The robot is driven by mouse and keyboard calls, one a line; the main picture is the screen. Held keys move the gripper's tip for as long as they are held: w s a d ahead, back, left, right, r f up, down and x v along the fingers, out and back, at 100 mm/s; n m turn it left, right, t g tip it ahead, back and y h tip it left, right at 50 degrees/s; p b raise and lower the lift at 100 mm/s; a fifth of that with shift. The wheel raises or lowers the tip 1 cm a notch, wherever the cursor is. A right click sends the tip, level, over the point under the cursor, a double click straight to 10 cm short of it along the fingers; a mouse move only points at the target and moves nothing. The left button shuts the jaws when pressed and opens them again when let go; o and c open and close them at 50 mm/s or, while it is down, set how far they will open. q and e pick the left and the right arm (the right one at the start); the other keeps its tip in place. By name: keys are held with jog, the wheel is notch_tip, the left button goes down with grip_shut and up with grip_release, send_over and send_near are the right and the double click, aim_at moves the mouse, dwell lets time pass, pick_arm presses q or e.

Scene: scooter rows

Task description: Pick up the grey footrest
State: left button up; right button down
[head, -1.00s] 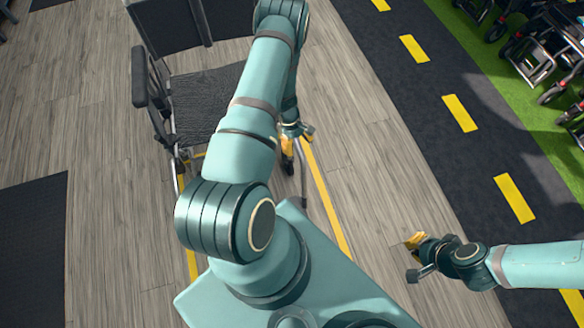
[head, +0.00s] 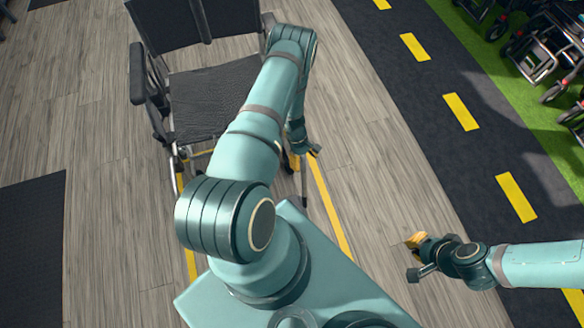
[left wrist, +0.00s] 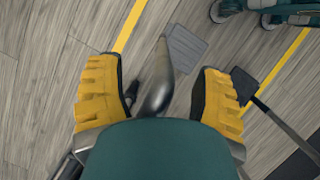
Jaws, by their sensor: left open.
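My left gripper (head: 309,153) is beside the front of the wheelchair, partly hidden behind its own wrist. In the left wrist view its two yellow fingers (left wrist: 158,92) are open and well apart. A shiny grey tube (left wrist: 157,80) lies between them in the picture. The flat grey footrest (left wrist: 186,48) shows just beyond the tube's end; I cannot tell contact or depth. A darker plate (left wrist: 244,85) on a thin rod is by the right finger. My right gripper (head: 416,241) is low on the right, apart from the chair; its finger gap is unclear.
The wheelchair (head: 210,100) with black seat stands at upper left, partly covered by my left arm. Yellow floor lines (head: 328,205) run beside it. A dark lane (head: 450,60) lies to the right, with more wheelchairs (head: 540,55) on green. Wood floor between is clear.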

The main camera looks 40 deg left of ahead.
pick_arm(q)
grip_shut()
jog(key=shift+r, duration=0.1)
